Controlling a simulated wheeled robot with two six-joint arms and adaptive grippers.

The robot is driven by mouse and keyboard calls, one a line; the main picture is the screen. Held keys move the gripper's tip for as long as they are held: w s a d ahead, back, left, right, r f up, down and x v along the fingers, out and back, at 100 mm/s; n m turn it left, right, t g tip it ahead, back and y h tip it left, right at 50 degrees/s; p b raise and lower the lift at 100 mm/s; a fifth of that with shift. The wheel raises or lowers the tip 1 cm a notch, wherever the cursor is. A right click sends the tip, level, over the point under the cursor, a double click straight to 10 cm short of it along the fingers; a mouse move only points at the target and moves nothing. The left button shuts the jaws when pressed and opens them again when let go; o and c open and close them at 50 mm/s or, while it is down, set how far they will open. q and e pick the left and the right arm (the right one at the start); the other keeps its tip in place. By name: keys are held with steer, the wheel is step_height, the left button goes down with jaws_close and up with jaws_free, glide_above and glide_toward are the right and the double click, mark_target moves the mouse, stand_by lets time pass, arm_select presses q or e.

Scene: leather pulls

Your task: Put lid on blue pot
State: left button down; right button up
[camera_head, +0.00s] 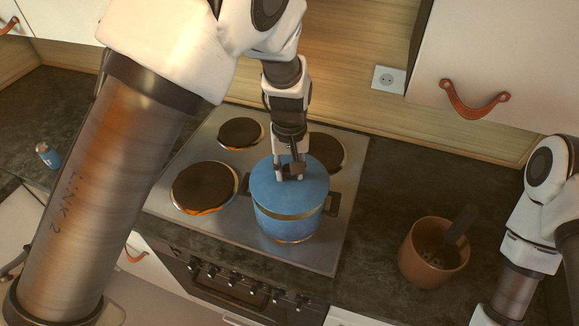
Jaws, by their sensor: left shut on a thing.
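The blue pot (286,226) stands on the front right burner of the stove, with a dark side handle at its right. Its blue lid (313,190) lies over the pot's mouth, with a brownish-gold band showing at the front between lid and pot. I cannot tell whether the lid rests fully on the rim. My left gripper (290,175) points down from above and is shut on the lid's knob, which the fingers mostly hide. My right arm shows at the right edge, but its gripper is out of view.
The stove (165,205) has bare burners at left and behind the pot. A brown utensil pot (425,262) with a dark utensil stands on the right counter. A small blue can (48,156) stands far left. Cupboards with leather pulls (474,105) hang above.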

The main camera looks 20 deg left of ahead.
arm_select(q)
steer(key=shift+s+f, duration=0.15)
steer(key=shift+f, duration=0.7)
steer(key=shift+f, duration=0.2)
steer(key=shift+f, duration=0.25)
steer(key=shift+f, duration=0.1)
stand_by(0.8)
